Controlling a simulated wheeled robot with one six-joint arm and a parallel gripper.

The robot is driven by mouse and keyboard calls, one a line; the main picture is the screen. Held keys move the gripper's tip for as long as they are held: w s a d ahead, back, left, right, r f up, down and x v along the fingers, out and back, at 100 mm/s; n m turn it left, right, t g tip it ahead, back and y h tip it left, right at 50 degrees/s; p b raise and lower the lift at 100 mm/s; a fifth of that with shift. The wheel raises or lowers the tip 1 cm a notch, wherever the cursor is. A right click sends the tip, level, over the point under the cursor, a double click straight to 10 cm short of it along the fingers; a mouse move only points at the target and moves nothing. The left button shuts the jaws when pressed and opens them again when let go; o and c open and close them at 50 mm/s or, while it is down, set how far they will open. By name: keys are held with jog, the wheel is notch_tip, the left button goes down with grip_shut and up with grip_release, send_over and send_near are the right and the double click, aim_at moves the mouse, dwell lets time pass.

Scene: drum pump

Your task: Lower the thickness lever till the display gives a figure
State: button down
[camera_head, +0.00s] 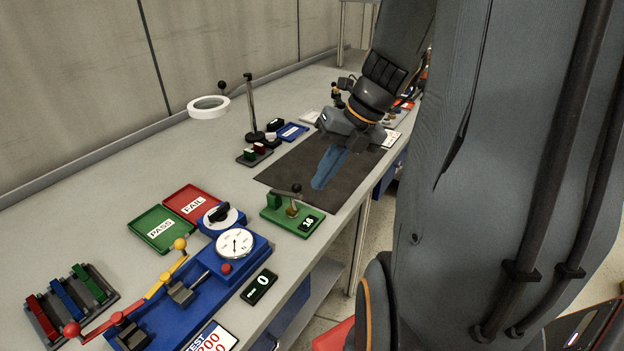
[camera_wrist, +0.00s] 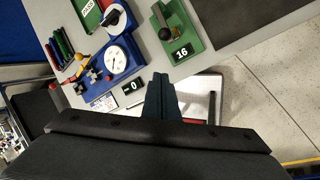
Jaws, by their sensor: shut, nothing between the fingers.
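The green thickness gauge (camera_head: 280,217) stands on the bench, with a green block at its left end. Its lever has a dark ball knob (camera_head: 297,188) above a brass-coloured part (camera_head: 292,209). Its display (camera_head: 308,222) reads 16. In the wrist view the knob (camera_wrist: 165,34) and the display (camera_wrist: 182,52), also reading 16, are in plain sight. My gripper (camera_head: 318,186) is shut and empty, its blue fingers pointing down over the dark mat, behind and apart from the gauge. In the wrist view the fingers (camera_wrist: 160,86) lie below the knob, with a gap between.
A blue tester with a dial (camera_head: 235,243) and a display reading 0 (camera_head: 259,287) stands in front of the gauge. Green PASS (camera_head: 157,230) and red FAIL (camera_head: 193,203) trays lie to its left. The dark mat (camera_head: 282,178) is clear near the gauge.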

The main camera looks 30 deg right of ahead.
aim_at(287, 195)
jog(key=x, duration=0.9)
jog(key=shift+a+f+b, duration=0.2)
jog(key=shift+f+b, duration=0.05)
jog(key=shift+b, duration=0.15)
jog(key=shift+w+d+r+p, duration=0.25)
jog(key=shift+w+d+r, duration=0.05)
jog(key=shift+w, duration=0.3)
jog(key=shift+w+d+r+p, duration=0.25)
jog(key=shift+w+r+p, duration=0.1)
jog(key=shift+w, duration=0.2)
jog(key=shift+w+d+r+p, duration=0.2)
jog(key=shift+w+d+r, duration=0.1)
jog(key=shift+w, duration=0.3)
jog(key=w+r+p, duration=0.1)
jog(key=p, duration=0.1)
jog(key=shift+w+r+p, duration=0.1)
jog(key=shift+r+p, duration=0.05)
jog(key=shift+p, duration=0.25)
